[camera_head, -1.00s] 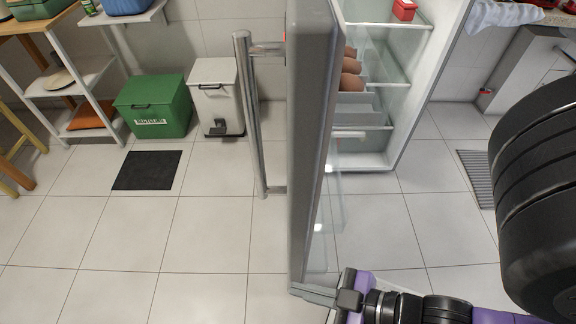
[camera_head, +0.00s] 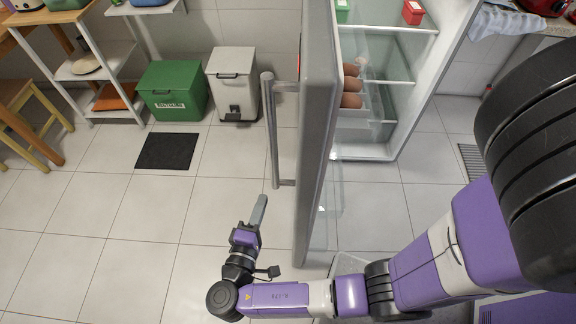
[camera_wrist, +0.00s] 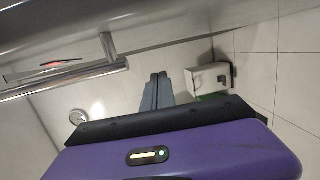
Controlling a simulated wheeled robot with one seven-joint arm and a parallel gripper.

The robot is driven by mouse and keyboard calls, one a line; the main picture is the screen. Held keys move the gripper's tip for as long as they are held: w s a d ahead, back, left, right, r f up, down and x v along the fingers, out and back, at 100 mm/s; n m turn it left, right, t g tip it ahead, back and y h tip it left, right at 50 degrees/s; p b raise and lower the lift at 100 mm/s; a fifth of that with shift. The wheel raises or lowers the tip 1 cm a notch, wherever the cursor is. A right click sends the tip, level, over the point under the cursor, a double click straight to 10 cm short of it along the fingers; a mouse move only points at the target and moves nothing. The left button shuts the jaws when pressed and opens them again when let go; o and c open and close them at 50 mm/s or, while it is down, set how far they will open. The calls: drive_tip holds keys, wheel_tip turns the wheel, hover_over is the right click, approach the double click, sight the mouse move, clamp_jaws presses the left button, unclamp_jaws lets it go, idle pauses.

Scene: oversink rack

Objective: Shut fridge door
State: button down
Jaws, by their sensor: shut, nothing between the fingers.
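The fridge (camera_head: 415,70) stands open at the right, its lit shelves and some brown eggs showing. Its grey door (camera_head: 318,150) stands swung out towards me, nearly edge-on. The door's long metal handle (camera_head: 270,130) is on the left, outer face. My gripper (camera_head: 259,208) is shut and empty, on the outer side of the door, just below and left of the handle's lower end, apart from it. In the wrist view, my gripper's fingers (camera_wrist: 156,92) are together, with the door (camera_wrist: 60,25) and handle (camera_wrist: 65,78) above and to the left.
A green box (camera_head: 173,92), a white pedal bin (camera_head: 234,83) and a shelf rack (camera_head: 92,68) stand along the back wall. A dark mat (camera_head: 167,151) lies on the tiles.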

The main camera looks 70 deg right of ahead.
drive_tip(key=s+d+r+m+h+p, duration=0.1)
drive_tip(key=s+d+r+p, duration=0.1)
drive_tip(key=d, duration=0.9)
drive_tip(key=shift+s+g+p, duration=0.3)
drive_tip(key=shift+s+g, duration=0.1)
drive_tip(key=shift+s, duration=0.25)
